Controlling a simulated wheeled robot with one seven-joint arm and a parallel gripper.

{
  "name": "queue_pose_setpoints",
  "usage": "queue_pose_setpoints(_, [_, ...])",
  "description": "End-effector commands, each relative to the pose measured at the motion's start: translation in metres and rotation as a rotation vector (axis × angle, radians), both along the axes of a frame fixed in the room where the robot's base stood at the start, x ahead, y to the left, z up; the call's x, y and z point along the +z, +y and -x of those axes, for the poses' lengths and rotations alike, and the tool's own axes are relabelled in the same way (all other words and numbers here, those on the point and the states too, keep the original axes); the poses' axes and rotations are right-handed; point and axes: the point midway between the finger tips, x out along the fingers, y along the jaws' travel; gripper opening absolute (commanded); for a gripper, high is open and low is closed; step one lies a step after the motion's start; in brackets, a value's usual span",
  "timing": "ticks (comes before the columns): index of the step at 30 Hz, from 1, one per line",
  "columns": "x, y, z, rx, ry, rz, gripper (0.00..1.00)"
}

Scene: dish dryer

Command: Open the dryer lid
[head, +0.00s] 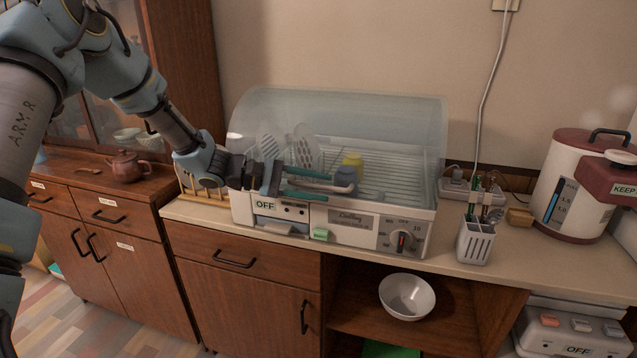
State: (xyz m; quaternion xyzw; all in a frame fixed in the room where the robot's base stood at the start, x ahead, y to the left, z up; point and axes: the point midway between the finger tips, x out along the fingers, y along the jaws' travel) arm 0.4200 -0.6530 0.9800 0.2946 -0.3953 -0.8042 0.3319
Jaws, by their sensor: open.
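The dish dryer (270,222) stands on the beige counter with its clear, arched lid (400,112) over the rack. I cannot tell exactly where the lid's lower front edge sits or make out its handle. My gripper (332,187) is open, reaching in from the left at the dryer's front, just above the control panel. Its fingers point right and overlap the lid's front area in the picture. I cannot tell whether they touch the lid. White utensils (305,150), a yellow cup (352,163) and a blue-grey cup (346,179) show around the rack.
The dryer's front has an OFF label (265,206) and a dial (403,240). A grey utensil holder (476,242) and a white-and-brown water boiler (575,190) stand to the right. A teapot (127,168) is on the left cabinet. A white bowl (407,296) sits on the shelf below.

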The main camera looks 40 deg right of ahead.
Motion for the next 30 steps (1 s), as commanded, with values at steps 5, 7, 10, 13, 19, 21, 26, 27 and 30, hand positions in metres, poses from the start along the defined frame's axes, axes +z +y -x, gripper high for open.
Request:
queue_pose_setpoints(5, [-0.0015,-0.0037,0.0029,0.000,-0.002,0.000,0.45])
queue_pose_setpoints(7, [-0.0016,-0.0036,0.0028,0.000,-0.002,0.000,0.45])
queue_pose_setpoints(10, [-0.0016,-0.0035,0.0027,0.000,-0.002,0.000,0.45])
queue_pose_setpoints(13, [-0.0015,-0.0034,0.0026,0.000,-0.002,0.000,0.35])
queue_pose_setpoints(19, [-0.0015,-0.0034,0.0025,0.000,-0.001,-0.001,0.12])
queue_pose_setpoints(21, [-0.0014,-0.0033,0.0026,0.000,-0.001,-0.001,0.04])
queue_pose_setpoints(26, [-0.0015,-0.0032,0.0025,0.000,-0.001,-0.001,0.00])
queue_pose_setpoints(27, [-0.0015,-0.0032,0.0025,0.000,-0.001,-0.001,0.00])
queue_pose_setpoints(30, [-0.0015,-0.0032,0.0025,0.000,-0.001,-0.001,0.00])
